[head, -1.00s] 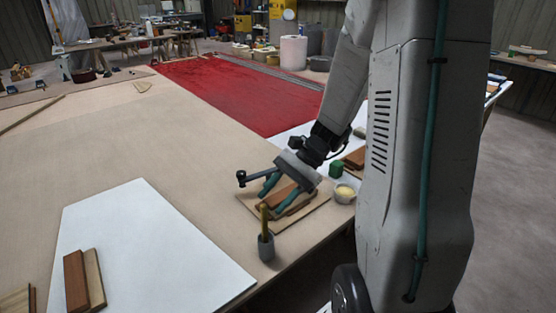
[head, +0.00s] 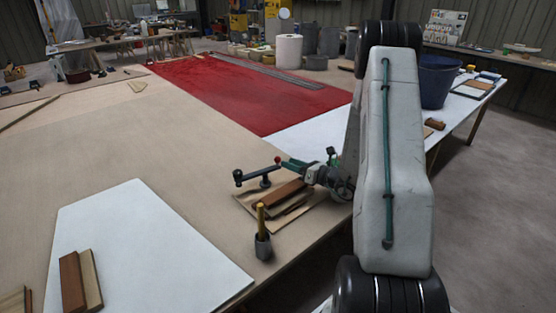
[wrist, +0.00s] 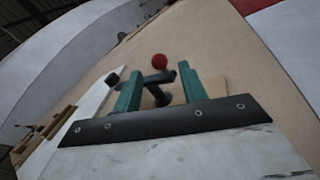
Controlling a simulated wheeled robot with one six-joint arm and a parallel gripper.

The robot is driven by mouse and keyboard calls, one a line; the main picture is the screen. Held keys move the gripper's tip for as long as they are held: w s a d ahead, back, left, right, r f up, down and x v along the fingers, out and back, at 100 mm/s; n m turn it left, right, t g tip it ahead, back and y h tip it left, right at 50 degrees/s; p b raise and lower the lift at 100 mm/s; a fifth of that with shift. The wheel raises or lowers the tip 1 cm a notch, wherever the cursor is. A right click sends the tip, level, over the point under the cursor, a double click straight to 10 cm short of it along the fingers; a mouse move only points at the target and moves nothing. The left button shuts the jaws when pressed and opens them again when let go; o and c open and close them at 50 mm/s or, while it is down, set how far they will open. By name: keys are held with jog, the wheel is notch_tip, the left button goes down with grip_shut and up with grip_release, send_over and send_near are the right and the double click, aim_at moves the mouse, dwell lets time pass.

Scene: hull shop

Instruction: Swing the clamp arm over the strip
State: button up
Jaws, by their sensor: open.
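The clamp (head: 262,178) is black and stands at the far left of the base board (head: 243,203). Its arm points left, with a dark end piece beyond the board edge, not over the strip. A red ball knob (head: 278,160) is at its right end. The reddish-brown wooden strip (head: 284,191) lies on the board beside the clamp. My gripper (head: 284,163) is open, reaching in from the right at the knob. In the wrist view, the red knob (wrist: 159,61) and black clamp bar show between the teal fingers (wrist: 160,75); contact cannot be told.
A white sheet (head: 140,245) with wooden pieces (head: 75,281) lies at left front. A red sheet (head: 250,95) covers the far table. The table between is mostly clear.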

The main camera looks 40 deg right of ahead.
aim_at(277, 159)
jog(key=x, duration=0.6)
grip_shut()
jog(key=shift+w+a, duration=0.1)
